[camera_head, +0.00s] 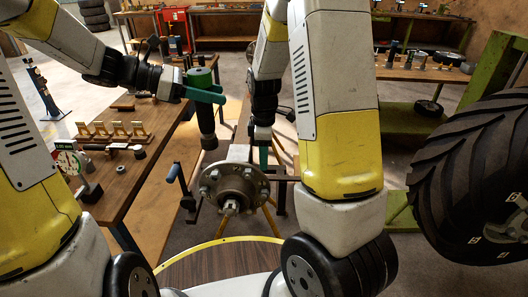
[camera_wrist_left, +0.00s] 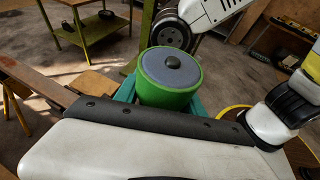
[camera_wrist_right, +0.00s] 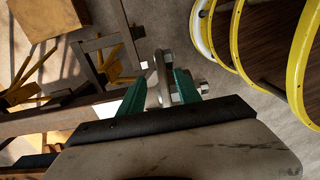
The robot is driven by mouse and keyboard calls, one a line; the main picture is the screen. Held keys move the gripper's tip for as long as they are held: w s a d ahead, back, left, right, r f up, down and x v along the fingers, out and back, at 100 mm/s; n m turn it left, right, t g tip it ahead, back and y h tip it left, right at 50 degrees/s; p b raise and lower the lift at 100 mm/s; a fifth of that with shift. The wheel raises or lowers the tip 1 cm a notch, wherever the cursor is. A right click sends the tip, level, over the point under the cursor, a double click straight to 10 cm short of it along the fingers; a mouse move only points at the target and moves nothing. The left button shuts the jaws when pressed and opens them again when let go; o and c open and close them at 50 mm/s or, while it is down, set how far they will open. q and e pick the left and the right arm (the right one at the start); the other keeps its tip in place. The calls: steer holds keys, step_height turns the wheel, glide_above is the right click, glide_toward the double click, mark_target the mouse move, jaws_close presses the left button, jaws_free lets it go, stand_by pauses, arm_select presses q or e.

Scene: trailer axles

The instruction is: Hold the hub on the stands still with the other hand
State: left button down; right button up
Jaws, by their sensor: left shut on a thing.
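The grey round hub (camera_head: 232,186), with bolts around its flange and a stub at its centre, sits on the end of the axle. Yellow stand legs (camera_head: 272,222) show beside and below it. My left gripper (camera_head: 205,92) is shut on a green-topped tool (camera_head: 200,77) with a dark lower part, held upright above and behind the hub. The tool's green body and grey top fill the jaws in the left wrist view (camera_wrist_left: 169,77). My right gripper (camera_wrist_right: 162,80) is open behind the hub, its fingers on either side of the flange edge (camera_wrist_right: 164,68); contact is unclear.
A wooden bench (camera_head: 120,185) with brass parts and a dial gauge (camera_head: 68,160) stands at left. A large tyre (camera_head: 475,175) is at right. A yellow-rimmed round surface (camera_head: 225,270) lies in front.

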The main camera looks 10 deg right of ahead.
mark_target(264, 174)
step_height(264, 174, down, 10)
steer(key=shift+r, duration=0.1)
stand_by(0.4)
jaws_close()
stand_by(1.2)
stand_by(0.4)
stand_by(2.2)
jaws_free()
